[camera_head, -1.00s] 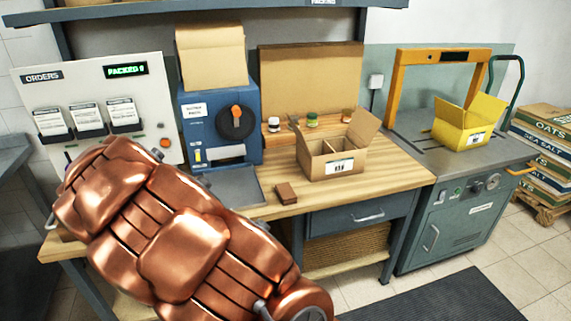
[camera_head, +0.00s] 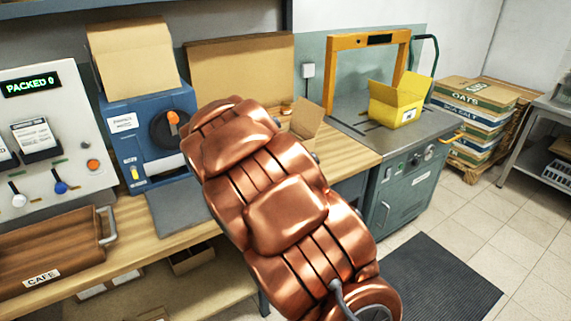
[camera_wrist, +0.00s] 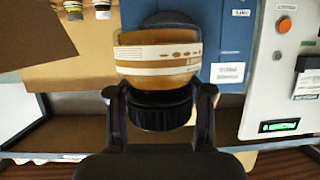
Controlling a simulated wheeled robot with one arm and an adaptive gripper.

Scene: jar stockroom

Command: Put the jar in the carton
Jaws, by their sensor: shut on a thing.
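My gripper (camera_wrist: 160,98) is shut on a jar (camera_wrist: 157,68) with amber contents, a white-and-tan label band and a black lid. The lid is toward the bottom of the wrist view, between the fingers. My gripper and the held jar are hidden behind my copper arm in the head view. A brown carton on the wooden bench is mostly hidden by my arm; one raised flap (camera_head: 306,118) shows. A yellow open carton (camera_head: 398,100) stands on the grey machine to the right.
A blue machine (camera_head: 150,140) with a black dial and the orders panel (camera_head: 60,115) stand at left. A brown CAFE case (camera_head: 60,250) lies at the bench's front left. Small jars (camera_wrist: 72,9) show in the wrist view. Stacked sacks (camera_head: 470,115) stand at right; the floor ahead is clear.

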